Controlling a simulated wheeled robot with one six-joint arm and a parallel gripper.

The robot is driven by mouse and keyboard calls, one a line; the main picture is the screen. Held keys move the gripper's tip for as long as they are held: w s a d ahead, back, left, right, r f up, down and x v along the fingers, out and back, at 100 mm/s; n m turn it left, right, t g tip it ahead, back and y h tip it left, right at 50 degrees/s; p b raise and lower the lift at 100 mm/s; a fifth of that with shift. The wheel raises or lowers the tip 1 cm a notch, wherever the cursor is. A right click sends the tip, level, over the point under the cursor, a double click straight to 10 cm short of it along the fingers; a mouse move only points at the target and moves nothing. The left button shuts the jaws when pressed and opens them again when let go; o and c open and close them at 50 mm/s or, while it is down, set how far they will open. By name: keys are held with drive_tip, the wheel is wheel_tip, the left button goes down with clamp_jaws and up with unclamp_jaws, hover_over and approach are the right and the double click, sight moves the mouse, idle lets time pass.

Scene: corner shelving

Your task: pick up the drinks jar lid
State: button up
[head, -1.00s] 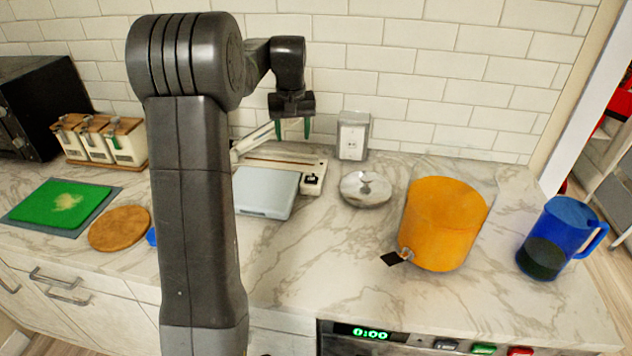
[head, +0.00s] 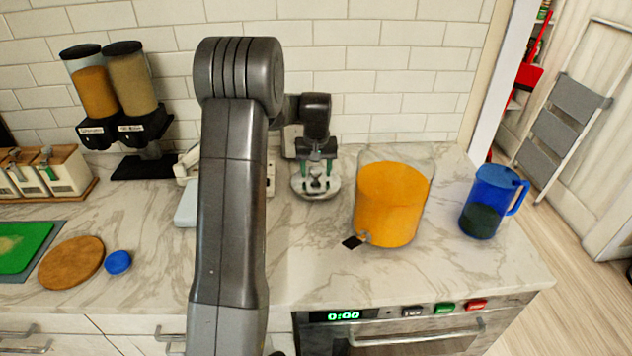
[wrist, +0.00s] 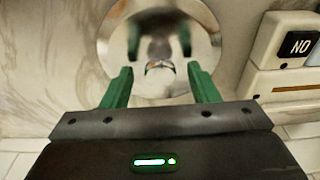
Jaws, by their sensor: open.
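The drinks jar lid is a shiny round metal disc (head: 333,191) with a small knob. It lies flat on the marble counter, left of the clear jar of orange drink (head: 390,205). My gripper (head: 317,172) is over the lid, fingers pointing down, open and empty. In the wrist view, the lid (wrist: 190,35) lies beyond the green fingers of my gripper (wrist: 160,75). Its knob lines up with the gap between them, and I cannot tell how far below the tips it is. The lid mirrors the fingers. My arm hides part of the counter to the left.
A blue jug (head: 490,203) stands further right. Two dispensers (head: 118,90) stand at the back left. The counter in front of the lid is clear.

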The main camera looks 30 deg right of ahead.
clamp_jaws()
drive_tip(key=shift+r, duration=0.1)
